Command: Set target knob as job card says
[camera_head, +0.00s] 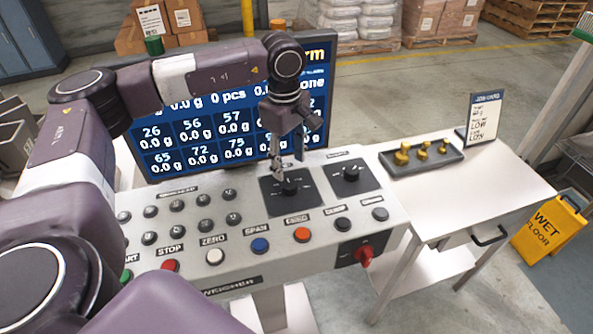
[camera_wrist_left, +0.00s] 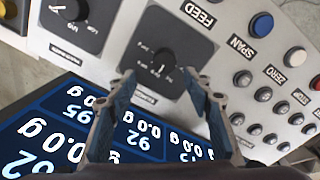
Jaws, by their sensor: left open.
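The weigher's sloped panel (camera_head: 330,218) carries two black dials with knobs. The left knob (camera_head: 291,187) sits just below my left gripper (camera_head: 287,165), which points down at it, open and empty. In the left wrist view, my open fingertips (camera_wrist_left: 164,80) are on either side of this knob (camera_wrist_left: 160,62), seemingly short of it; contact cannot be told. The right knob (camera_head: 350,173) is free and also shows in the left wrist view (camera_wrist_left: 72,10). The dial labels are too small to read surely. The job card (camera_head: 484,118) stands upright on the side table, with "LOW" partly readable. My right gripper is out of view.
Several push buttons line the panel, including an orange one (camera_head: 302,234); a red rotary switch (camera_head: 363,256) is on its front. The display screen (camera_head: 160,158) stands close behind my arm. The side table (camera_head: 420,212) holds a tray (camera_head: 392,169) of brass weights.

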